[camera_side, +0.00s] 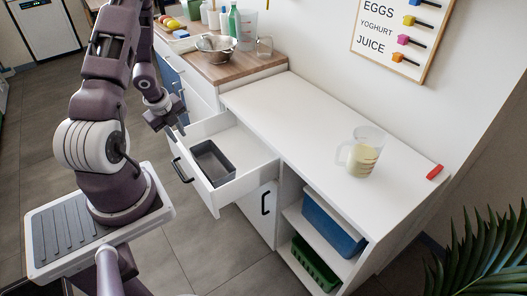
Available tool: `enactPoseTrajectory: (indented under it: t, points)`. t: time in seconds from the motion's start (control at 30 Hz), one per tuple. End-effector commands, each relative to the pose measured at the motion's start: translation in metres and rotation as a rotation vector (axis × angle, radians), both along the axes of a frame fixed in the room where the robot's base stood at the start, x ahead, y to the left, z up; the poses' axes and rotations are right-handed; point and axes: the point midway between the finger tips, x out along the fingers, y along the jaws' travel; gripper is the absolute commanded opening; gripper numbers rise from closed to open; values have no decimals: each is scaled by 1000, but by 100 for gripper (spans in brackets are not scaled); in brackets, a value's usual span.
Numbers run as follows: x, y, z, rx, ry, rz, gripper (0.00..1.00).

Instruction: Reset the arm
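My arm stands at the left of the side view, folded, with its gripper (168,127) hanging in the air by the left end of the white counter. The gripper's fingers look spread apart, with nothing seen between them. It is up and left of the open drawer (258,160) in this view. A dark grey tray (213,162) sits inside that drawer. I see no gas hob in this view.
A measuring jug (363,157) with pale contents and a red block (434,172) stand on the white counter (290,108). A bowl or strainer (215,47) and bottles stand on the wooden top. Blue (331,228) and green (314,266) bins fill the shelves. The open drawer juts out near my arm.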

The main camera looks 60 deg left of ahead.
Motion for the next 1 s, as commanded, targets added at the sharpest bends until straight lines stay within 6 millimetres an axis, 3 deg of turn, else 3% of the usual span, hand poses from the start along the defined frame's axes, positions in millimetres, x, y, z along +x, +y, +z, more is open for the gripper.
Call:
enactPoseTrajectory:
  t: [0.03,0.1,0.17,0.2,0.27,0.3,0.4,0.5,0.63,0.77,1.0]
  points:
    - [31,4,40,72,-52,87,20]
    - [65,-6,102,141,-144,281,20]
    - [84,-28,151,155,-233,444,20]
    - [91,-48,182,141,-292,551,20]
    - [93,-86,222,88,-376,704,20]
    - [89,-114,244,33,-422,799,20]
    - [62,-192,286,-157,-489,1012,20]
    - [21,-261,306,-360,-473,1160,20]
    - [-27,-319,313,-543,-393,1261,20]
    - [-49,-341,314,-610,-342,1297,20]
    - [-50,-342,314,-614,-337,1303,20]
